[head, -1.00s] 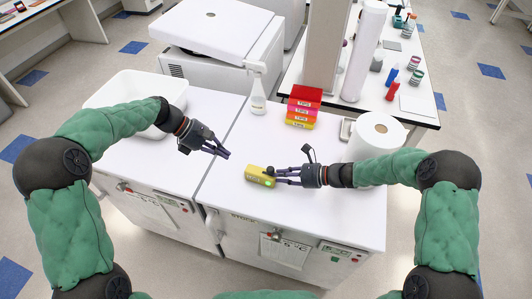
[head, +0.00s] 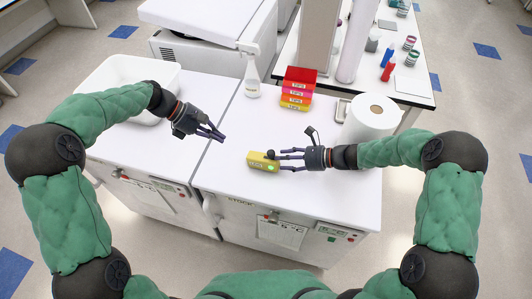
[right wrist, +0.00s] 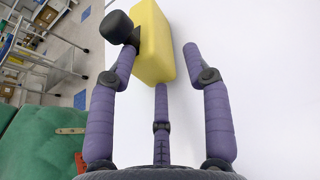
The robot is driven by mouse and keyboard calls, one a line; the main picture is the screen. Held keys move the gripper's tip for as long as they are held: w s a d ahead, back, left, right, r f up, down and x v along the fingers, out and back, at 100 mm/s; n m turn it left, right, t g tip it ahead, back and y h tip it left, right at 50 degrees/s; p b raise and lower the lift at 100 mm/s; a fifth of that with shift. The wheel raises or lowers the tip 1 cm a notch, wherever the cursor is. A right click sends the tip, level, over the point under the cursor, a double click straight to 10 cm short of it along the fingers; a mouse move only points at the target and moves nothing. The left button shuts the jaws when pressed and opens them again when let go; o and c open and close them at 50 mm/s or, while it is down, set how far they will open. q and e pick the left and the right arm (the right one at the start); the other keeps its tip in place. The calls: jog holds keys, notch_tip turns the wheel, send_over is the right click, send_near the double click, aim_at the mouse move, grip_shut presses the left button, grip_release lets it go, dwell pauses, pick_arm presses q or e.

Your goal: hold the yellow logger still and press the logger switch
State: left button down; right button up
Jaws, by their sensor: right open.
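The yellow logger (head: 257,162) lies on the white worktop, with a green lit spot on its near side and a black knob on it. Which part is the switch I cannot tell. In the right wrist view the logger (right wrist: 153,45) reaches between the outer fingers, with the black knob (right wrist: 117,27) at its left. My right gripper (head: 281,160) is open at the logger's right end; a gap shows between its right finger and the logger. My left gripper (head: 222,136) hangs up and left of the logger, apart from it, its fingers too small to judge.
A paper roll (head: 374,120) stands right of my right gripper. Stacked coloured tip boxes (head: 298,89) and a white spray bottle (head: 252,78) stand behind the logger. A white basin (head: 98,93) is at left. The worktop in front of the logger is clear.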

jog(key=v, duration=0.9)
